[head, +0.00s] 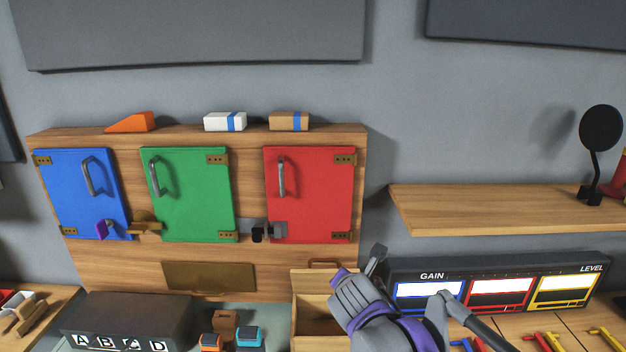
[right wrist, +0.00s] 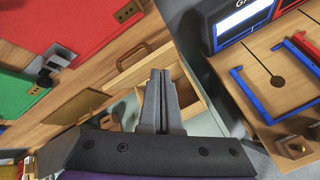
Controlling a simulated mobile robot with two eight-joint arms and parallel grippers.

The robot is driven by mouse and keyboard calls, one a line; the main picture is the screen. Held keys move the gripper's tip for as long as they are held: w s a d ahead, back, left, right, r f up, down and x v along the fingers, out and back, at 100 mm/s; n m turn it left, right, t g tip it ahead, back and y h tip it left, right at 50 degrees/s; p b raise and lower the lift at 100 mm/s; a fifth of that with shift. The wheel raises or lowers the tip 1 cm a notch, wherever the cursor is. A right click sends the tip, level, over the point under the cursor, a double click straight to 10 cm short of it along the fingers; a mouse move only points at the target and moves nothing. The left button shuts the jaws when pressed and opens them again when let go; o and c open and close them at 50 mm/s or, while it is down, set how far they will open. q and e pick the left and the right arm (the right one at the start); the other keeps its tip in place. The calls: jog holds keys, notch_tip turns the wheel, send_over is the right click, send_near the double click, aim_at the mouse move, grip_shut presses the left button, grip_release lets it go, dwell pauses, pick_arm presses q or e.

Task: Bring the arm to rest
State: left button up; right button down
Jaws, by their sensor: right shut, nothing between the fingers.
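My right gripper (head: 376,258) comes in from the lower right in the head view. It is in front of the wall, between the wooden drawer box and the gauge panel. In the right wrist view its two fingers (right wrist: 161,80) lie together, with nothing between them. The fingers appear in front of the wooden drawer box (right wrist: 205,112), and I cannot tell how far apart they are. My left gripper is in neither view.
A cabinet has blue (head: 75,205), green (head: 195,200) and red (head: 320,205) doors, all closed. A drawer box (head: 308,285) stands below. The gauge panel (head: 500,265) is at right, under a wooden shelf (head: 470,205). A dark lettered box (head: 125,310) sits lower left.

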jog(key=s+d+f+m+g, duration=0.2)
jog(key=s+f+m, duration=0.4)
jog(key=s+m, duration=0.3)
jog(key=s+d+f+m+g, duration=0.2)
jog(key=s+d+f+m, duration=0.2)
jog(key=s+m, duration=0.5)
jog(key=s+d+f+m+g+y, duration=0.1)
jog(key=s+d+f+m, duration=0.2)
jog(key=s+f+m, duration=0.6)
jog(key=shift+s+m+g, duration=0.4)
jog(key=shift+s+m, duration=0.1)
jog(key=shift+s, duration=0.6)
